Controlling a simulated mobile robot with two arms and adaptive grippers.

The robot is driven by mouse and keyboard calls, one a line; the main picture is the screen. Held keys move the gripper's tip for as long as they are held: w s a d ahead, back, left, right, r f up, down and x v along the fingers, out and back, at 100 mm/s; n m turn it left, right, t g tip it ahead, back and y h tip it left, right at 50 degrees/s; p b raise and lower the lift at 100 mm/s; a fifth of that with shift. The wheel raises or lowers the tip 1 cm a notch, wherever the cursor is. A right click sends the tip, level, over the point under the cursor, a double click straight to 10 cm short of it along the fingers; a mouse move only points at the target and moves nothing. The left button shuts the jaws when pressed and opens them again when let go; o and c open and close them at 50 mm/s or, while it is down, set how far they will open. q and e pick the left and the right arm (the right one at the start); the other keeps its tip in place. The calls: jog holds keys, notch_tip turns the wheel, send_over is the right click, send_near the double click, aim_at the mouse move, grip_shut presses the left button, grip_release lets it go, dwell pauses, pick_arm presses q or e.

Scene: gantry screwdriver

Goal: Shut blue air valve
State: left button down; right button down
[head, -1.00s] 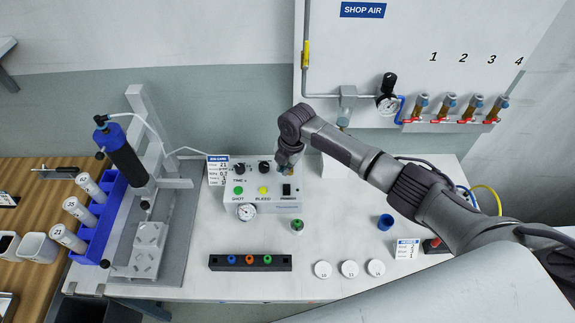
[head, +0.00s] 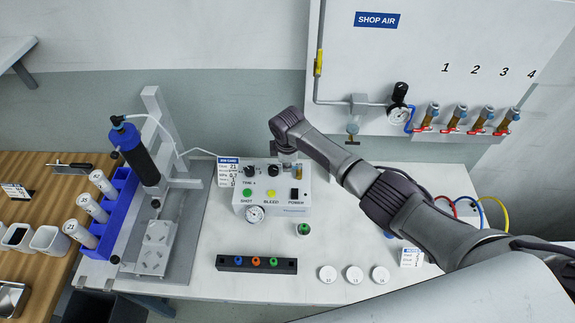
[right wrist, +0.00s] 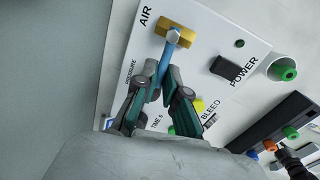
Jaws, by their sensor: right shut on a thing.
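The blue air valve shows in the right wrist view as a blue lever (right wrist: 167,62) on a yellow body (right wrist: 182,33), by the word AIR on the white control box. The lever points away from the body, roughly across its long side. My right gripper (right wrist: 162,84) is shut on the free end of the lever. My left gripper is not in view.
The box carries a pressure gauge (head: 255,214), knobs and a black power switch (head: 296,195). A small green-topped part (head: 303,230) stands right of the gauge. A black rack (head: 256,264) and several white discs lie in front.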

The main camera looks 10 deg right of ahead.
jog(key=shift+w+d+r+m, duration=0.15)
jog(key=shift+w+m, duration=0.25)
jog(key=shift+m, duration=0.2)
jog(key=c, duration=1.2)
grip_release()
jog(key=shift+c, duration=0.2)
jog(key=shift+s, duration=0.1)
notch_tip(320, 180, up, 12)
jog(key=s, duration=0.2)
jog(key=shift+a+f, duration=0.2)
jog(key=shift+a, duration=0.15)
jog(key=shift+s, duration=0.1)
